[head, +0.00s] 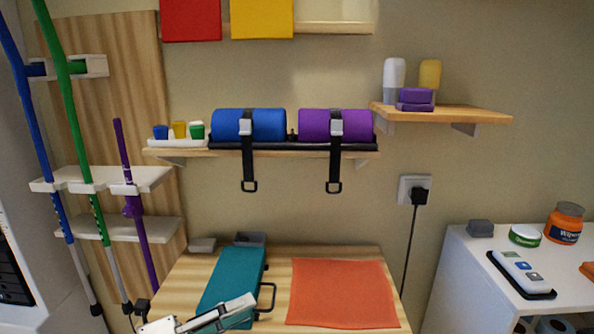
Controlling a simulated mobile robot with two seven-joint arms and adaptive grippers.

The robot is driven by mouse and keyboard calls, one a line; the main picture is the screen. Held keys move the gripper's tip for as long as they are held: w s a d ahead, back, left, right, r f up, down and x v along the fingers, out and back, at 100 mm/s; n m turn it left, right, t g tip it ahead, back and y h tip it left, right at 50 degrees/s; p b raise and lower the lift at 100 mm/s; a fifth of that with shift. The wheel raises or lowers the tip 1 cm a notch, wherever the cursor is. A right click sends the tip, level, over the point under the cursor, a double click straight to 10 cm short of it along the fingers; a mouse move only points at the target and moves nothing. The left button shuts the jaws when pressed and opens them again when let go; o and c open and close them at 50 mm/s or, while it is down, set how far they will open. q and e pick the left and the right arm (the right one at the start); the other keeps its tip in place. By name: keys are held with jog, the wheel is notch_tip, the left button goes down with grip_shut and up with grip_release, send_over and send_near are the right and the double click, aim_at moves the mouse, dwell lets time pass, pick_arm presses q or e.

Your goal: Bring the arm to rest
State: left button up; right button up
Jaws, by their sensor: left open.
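My left gripper (238,312) shows at the bottom of the head view, left of centre, as pale grey and dark parts reaching in from the lower left. It is open, and I see nothing between its fingers. In the picture it overlaps the lower end of a teal case (234,278) with a dark handle, which lies on a wooden table (180,282). I cannot tell whether the gripper touches the case. My right gripper is not in view.
An orange mat (341,293) lies flat on the table, right of the case. A wall shelf (270,154) above holds strapped blue and purple rolls. Poles (84,150) stand in a rack at left. A white cabinet (460,275) with jars stands at right.

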pick_arm(q)
jog(key=s+a+f+n+t+y+p, duration=0.2)
jog(key=s+a+f+n+t+y, duration=0.3)
jog(key=n, duration=0.6)
jog(key=s+a+f+n+t+y+p, duration=0.15)
jog(key=f+n+y, duration=0.25)
jog(key=f+n, duration=0.45)
jog(key=s+a+f+n+g+y+p, duration=0.2)
jog(key=s+f+n+g, duration=0.4)
jog(key=s+f+n, duration=0.5)
jog(key=s+f+y, duration=0.1)
jog(key=s+f, duration=0.3)
jog(key=shift+a+f, duration=0.15)
jog(key=shift+f, duration=0.1)
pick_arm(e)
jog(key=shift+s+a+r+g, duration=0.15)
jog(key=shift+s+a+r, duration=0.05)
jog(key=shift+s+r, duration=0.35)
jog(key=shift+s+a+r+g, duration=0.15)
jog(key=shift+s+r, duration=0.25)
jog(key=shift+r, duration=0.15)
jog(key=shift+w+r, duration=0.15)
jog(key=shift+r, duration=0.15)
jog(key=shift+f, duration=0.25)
